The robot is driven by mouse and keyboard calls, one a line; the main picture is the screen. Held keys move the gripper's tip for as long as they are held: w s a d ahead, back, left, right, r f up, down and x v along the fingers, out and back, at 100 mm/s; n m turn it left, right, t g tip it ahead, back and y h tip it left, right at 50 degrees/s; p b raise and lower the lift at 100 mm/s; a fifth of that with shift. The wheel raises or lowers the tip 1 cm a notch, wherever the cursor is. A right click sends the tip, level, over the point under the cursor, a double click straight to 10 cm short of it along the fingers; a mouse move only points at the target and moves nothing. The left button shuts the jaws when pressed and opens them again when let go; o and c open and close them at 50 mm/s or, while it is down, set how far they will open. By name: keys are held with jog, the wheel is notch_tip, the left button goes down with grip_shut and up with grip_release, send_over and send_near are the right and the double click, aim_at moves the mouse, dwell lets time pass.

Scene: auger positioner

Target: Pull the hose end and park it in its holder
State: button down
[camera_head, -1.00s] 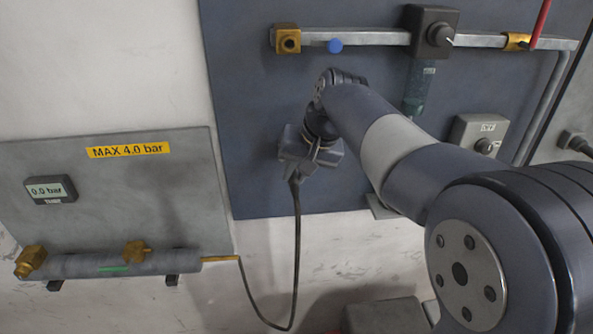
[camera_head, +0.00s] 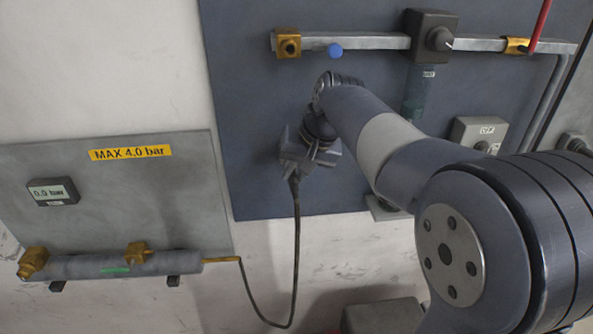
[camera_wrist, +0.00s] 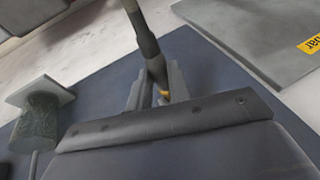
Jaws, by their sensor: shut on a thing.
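The fingers hide much of the hose end. The black hose (camera_head: 297,240) hangs from my gripper, loops low and comes up to the brass fitting of the grey cylinder. A small grey bracket (camera_head: 383,210), perhaps the holder, is on the panel's lower edge, partly hidden by my arm. In the wrist view a pale plate with a greenish cylinder (camera_wrist: 37,120) is at left.
The pipe carries a brass block (camera_head: 287,45), a blue knob (camera_head: 335,51) and a regulator (camera_head: 434,38) with a clear bowl. At left are a gauge (camera_head: 53,192), a yellow label (camera_head: 130,153) and the cylinder (camera_head: 125,266). The panel left of my gripper is clear.

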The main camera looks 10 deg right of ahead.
jog(key=shift+w+p, duration=0.6)
jog(key=shift+w, duration=0.4)
jog(key=c, duration=1.2)
grip_release()
jog(key=shift+c, duration=0.2)
jog(key=v, duration=1)
jog(key=shift+s+d+r, duration=0.15)
jog(key=shift+s+r, duration=0.05)
jog(key=shift+r, duration=0.1)
jog(key=shift+f, duration=0.1)
